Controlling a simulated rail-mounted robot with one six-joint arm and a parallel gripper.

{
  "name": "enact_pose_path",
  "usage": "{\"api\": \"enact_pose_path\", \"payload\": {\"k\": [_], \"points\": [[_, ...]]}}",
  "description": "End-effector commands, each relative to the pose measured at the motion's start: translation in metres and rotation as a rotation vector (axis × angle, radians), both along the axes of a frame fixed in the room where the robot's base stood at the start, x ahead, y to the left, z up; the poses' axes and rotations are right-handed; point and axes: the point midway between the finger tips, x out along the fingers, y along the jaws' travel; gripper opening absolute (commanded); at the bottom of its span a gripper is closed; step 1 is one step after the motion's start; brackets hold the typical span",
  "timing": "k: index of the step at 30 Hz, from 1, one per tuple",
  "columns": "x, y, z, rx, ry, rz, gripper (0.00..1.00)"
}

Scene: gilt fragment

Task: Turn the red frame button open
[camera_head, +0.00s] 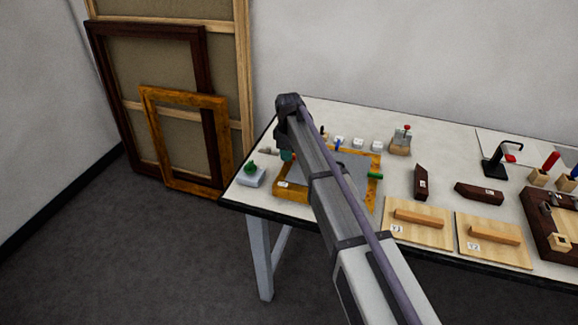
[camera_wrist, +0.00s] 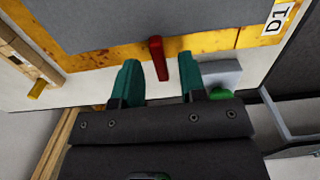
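The red frame button (camera_wrist: 157,56) is a short red bar on the edge of the gilt frame (camera_wrist: 95,57) in the wrist view. It points down from the frame's grey backing (camera_wrist: 150,18) across the gilt rim. My gripper (camera_wrist: 159,64) has two teal fingers, open and empty, one on each side of the red button with gaps to both. I cannot tell whether the tips are level with it. In the head view my arm hides the red button; the gilt frame (camera_head: 291,193) lies flat on the table, and my gripper (camera_head: 286,155) is over its left side.
A grey block (camera_wrist: 226,73) with a green knob (camera_wrist: 221,93) stands close to my right finger in the wrist view. A green button (camera_head: 375,176) and a blue button (camera_head: 338,142) are on the frame. Wooden boards (camera_head: 418,233) lie to its right.

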Motion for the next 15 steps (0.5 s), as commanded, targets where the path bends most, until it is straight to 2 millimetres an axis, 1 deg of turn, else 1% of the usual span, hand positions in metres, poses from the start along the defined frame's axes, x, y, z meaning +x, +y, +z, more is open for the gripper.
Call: {"api": "enact_pose_path", "payload": {"k": [1,9,15], "points": [[0.0,-0.0001,-0.0106,0.0,0.0,0.0,0.38],[-0.0001,-0.0002,-0.008,0.0,0.0,0.0,0.38],[-0.0001,-0.0002,-0.008,0.0,0.0,0.0,0.19]]}}
